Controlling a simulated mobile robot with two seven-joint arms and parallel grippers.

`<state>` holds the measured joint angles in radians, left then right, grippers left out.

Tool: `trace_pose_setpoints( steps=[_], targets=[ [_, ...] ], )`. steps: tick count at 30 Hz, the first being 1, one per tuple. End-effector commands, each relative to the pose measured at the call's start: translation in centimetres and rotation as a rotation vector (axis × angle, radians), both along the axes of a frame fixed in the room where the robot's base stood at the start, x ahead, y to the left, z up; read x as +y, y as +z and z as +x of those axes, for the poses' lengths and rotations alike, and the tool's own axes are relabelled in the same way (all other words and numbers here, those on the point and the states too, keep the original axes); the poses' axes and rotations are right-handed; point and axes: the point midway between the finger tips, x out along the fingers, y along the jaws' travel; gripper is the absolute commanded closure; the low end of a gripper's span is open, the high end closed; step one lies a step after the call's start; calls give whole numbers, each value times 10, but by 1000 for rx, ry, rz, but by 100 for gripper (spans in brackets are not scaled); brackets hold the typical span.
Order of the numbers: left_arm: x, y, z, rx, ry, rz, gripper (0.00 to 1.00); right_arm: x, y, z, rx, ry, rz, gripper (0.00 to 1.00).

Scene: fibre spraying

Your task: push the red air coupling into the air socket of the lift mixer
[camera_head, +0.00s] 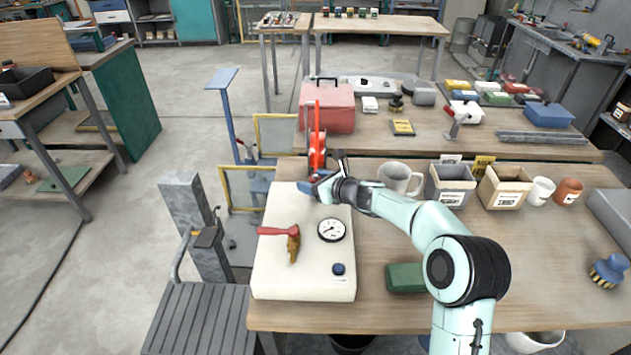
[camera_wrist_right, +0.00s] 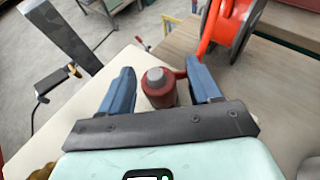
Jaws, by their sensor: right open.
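The lift mixer's white top (camera_head: 285,270) lies at the left end of the workbench, with a gauge, a red-handled brass valve and a blue knob on it. My right gripper (camera_head: 313,187) is over its far edge. In the right wrist view, the red air coupling (camera_wrist_right: 158,95), with a grey tip, stands between the two blue fingers of my right gripper (camera_wrist_right: 160,68). The fingers are open, with a visible gap on the left side; the right finger is close to the coupling's red side piece. The air socket cannot be made out. My left gripper is out of view.
A red hose reel (camera_head: 317,140) stands just beyond the gripper and also shows in the wrist view (camera_wrist_right: 232,25). A grey mug (camera_head: 398,177) and bins (camera_head: 452,185) stand to the right. A green box (camera_head: 405,278) lies near my arm. The bench's front middle is mostly clear.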

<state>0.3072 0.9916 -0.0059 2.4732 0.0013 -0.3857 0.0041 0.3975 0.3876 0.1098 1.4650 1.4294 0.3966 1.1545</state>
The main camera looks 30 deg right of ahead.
Motion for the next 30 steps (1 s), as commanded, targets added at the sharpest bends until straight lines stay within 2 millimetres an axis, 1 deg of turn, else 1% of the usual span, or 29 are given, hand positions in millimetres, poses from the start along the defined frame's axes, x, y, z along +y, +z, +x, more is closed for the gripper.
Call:
trace_pose_setpoints(
  steps=[1, 4, 11, 12, 14, 15, 16, 17, 26, 30],
  targets=[
    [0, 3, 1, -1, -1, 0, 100, 2, -2, 6, 0, 2, 1, 37],
    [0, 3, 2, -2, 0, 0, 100, 3, -5, 11, 0, 1, 0, 37],
    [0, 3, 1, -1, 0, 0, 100, 3, -6, 12, 1, 0, 0, 37],
    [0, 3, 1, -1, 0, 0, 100, 3, -6, 12, 1, 0, 0, 50],
    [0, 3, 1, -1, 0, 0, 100, 3, -6, 12, 1, 0, 0, 70],
    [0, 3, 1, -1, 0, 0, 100, 3, -6, 12, 1, 0, 0, 83],
    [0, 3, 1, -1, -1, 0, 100, 3, -6, 11, 1, 0, 0, 93],
    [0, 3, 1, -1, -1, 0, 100, 3, -6, 12, 1, 0, 0, 95],
    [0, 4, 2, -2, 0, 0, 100, 3, -4, 12, 0, 0, 0, 95],
    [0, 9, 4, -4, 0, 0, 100, 3, 5, 12, -1, 1, -2, 95]
  ],
)
